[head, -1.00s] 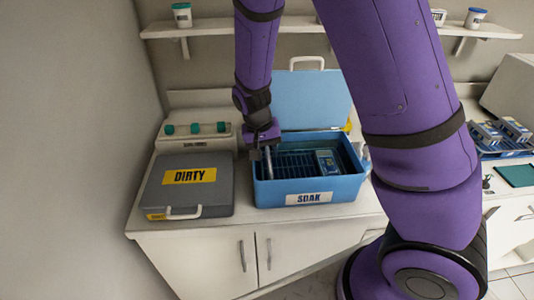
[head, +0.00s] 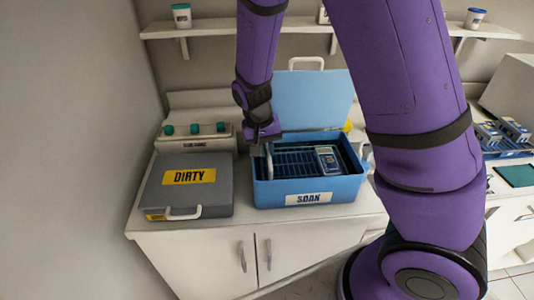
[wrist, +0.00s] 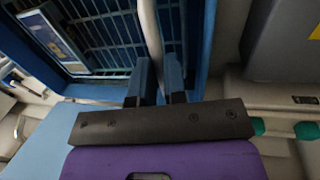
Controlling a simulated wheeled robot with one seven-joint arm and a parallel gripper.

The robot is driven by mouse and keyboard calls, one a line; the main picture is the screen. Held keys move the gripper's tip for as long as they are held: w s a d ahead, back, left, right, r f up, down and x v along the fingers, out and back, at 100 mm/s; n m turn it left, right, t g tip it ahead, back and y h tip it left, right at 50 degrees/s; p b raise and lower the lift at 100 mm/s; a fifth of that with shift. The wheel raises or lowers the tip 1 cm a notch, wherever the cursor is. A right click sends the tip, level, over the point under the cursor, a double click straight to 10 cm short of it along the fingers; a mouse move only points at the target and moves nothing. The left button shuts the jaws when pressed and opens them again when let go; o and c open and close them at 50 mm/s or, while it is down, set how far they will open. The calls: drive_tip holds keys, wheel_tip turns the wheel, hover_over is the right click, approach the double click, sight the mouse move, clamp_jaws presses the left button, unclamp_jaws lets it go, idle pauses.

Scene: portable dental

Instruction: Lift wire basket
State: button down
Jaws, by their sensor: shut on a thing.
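The dark wire basket (head: 295,162) sits inside the open blue SOAK box (head: 308,190), with its grid near the rim. A boxed item with a pale label (head: 327,159) lies in the basket at its right. The basket's pale handle (head: 269,165) stands up at the left side. My gripper (head: 266,148) points down over the box's left part and is shut on this handle. In the wrist view the handle (wrist: 150,30) runs to between the two fingers of my gripper (wrist: 157,80), beside the grid (wrist: 108,38). The basket's underside is hidden by the box walls.
The box's blue lid (head: 318,100) stands open behind. A closed grey DIRTY case (head: 186,187) is close on the left. A white unit with green knobs (head: 195,134) stands behind it. A shelf (head: 215,31) runs above. Blue trays (head: 505,140) are at the right.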

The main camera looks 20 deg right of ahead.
wheel_tip(320, 180, up, 6)
drive_tip(key=shift+w+f, duration=0.1)
drive_tip(key=c, duration=1.8)
unclamp_jaws()
drive_tip(key=o, duration=0.6)
drive_tip(key=shift+o, duration=0.2)
wheel_tip(320, 180, up, 11)
drive_tip(key=a, duration=0.2)
drive_tip(key=shift+w+f, duration=0.2)
drive_tip(key=shift+w, duration=0.05)
drive_tip(key=s+d+r+n+t, duration=0.1)
drive_tip(key=s+d+r+t, duration=0.1)
drive_tip(key=s, duration=0.5)
drive_tip(key=s+d+r+n+t+y, duration=0.1)
drive_tip(key=s+d+r+t, duration=0.1)
drive_tip(key=s+d+r, duration=0.2)
drive_tip(key=s+d+r+n+t+y, duration=0.1)
drive_tip(key=s+d+r, duration=0.2)
drive_tip(key=s+r, duration=0.3)
drive_tip(key=s, duration=0.5)
drive_tip(key=shift+s+r+n+t, duration=0.25)
drive_tip(key=shift+s+n+t, duration=0.05)
drive_tip(key=shift+s+t, duration=0.1)
